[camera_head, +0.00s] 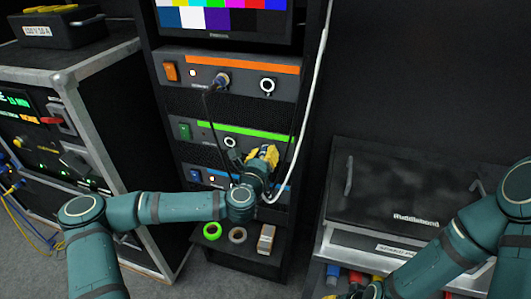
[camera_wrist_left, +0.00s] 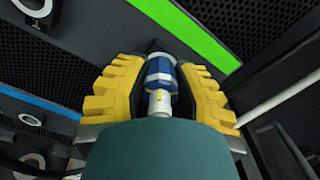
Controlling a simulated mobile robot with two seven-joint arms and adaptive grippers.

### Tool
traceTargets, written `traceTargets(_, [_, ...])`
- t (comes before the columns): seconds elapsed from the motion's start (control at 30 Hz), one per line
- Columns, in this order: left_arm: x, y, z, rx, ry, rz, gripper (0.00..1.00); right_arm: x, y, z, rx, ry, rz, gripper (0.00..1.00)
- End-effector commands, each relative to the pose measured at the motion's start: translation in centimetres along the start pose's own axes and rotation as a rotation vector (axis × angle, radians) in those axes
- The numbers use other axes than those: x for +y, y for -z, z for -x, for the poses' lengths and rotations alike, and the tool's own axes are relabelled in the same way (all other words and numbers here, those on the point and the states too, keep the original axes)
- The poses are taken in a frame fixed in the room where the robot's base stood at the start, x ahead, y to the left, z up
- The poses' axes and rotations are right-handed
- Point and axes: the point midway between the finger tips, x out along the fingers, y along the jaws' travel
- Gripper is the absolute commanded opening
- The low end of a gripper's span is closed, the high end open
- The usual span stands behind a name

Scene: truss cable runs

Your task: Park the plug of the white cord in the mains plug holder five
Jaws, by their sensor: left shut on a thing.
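My left gripper (camera_head: 263,156) has yellow fingers and is in front of the equipment rack, just below the green-striped panel (camera_head: 238,131). In the left wrist view the left gripper (camera_wrist_left: 158,85) is shut on a blue and white plug (camera_wrist_left: 158,72), one finger on each side. The white cord (camera_head: 315,85) hangs down the rack's right side and curves in below the gripper; it also shows in the left wrist view (camera_wrist_left: 280,97). Its join to the plug is hidden. My right gripper (camera_head: 374,290) is partly visible at the bottom edge. I cannot make out holder five.
A black cable with a plug (camera_head: 222,80) is in the orange-striped panel, beside an empty round socket (camera_head: 267,85). Tape rolls (camera_head: 237,235) lie on the rack's lower shelf. A flight case (camera_head: 100,120) stands left, and a drawer cabinet (camera_head: 415,185) stands right.

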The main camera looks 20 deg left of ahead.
Motion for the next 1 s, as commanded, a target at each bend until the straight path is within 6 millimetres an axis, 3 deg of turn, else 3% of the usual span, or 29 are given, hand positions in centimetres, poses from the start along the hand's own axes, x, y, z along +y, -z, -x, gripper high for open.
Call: traceTargets(1.0, [0.0, 0.1, 3.9, 0.003, 0.001, 0.001, 0.0, -0.1, 0.0, 0.3, 0.0, 0.0, 0.0, 0.35])
